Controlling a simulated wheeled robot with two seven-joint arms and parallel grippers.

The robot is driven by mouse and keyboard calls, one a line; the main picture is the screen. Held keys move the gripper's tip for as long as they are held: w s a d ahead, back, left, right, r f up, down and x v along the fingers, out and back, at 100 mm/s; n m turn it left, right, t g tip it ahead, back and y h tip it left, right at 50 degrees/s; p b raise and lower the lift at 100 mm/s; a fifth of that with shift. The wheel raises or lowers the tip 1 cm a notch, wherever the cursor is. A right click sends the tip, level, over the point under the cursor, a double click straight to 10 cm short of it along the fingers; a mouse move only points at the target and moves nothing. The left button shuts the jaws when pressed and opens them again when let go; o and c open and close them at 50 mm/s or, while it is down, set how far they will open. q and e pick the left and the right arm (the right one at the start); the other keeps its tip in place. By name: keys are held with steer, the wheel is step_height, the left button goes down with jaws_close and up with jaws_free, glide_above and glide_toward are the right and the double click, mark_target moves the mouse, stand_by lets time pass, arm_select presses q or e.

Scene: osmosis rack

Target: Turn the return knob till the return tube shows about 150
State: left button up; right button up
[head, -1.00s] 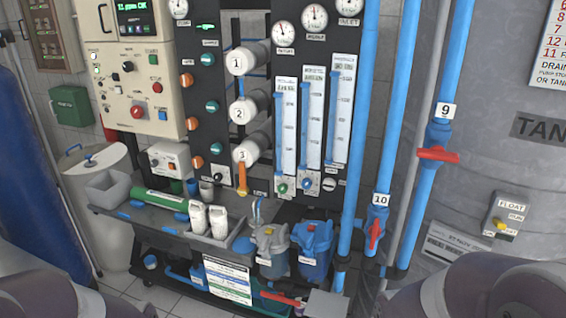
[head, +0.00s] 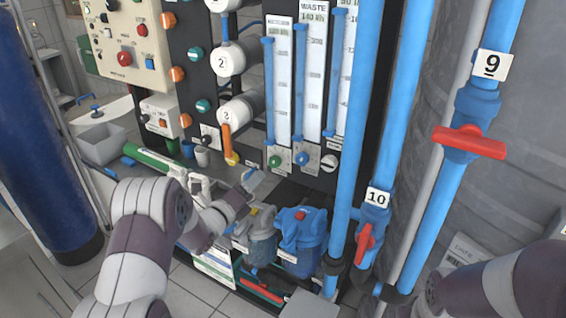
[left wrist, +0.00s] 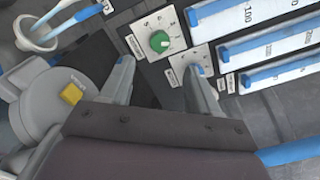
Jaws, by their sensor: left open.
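Three upright gauge tubes with blue columns stand on the panel: a left tube (head: 269,90), a middle tube (head: 301,85) headed WASTE 140, and a right tube (head: 338,75) partly behind a blue pipe. Under them are a green knob (head: 275,160), a blue knob (head: 302,159) and a white knob (head: 330,162). I cannot read which is labelled return. My left gripper (head: 256,180) is open, below and in front of the knobs. In the left wrist view the green knob (left wrist: 159,41) lies just beyond the gap between the fingertips (left wrist: 160,64), apart from them. My right gripper is out of view.
Blue vertical pipes with red-handled valves 10 (head: 366,242) and 9 (head: 470,142) stand to the right. Filter housings, one blue (head: 301,240), sit below the gripper.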

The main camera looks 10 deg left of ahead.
mark_target(273, 164)
arm_select(q)
steer(key=p+x, duration=0.1)
steer(key=x, duration=1)
steer(key=shift+s, duration=0.1)
steer(key=c, duration=1)
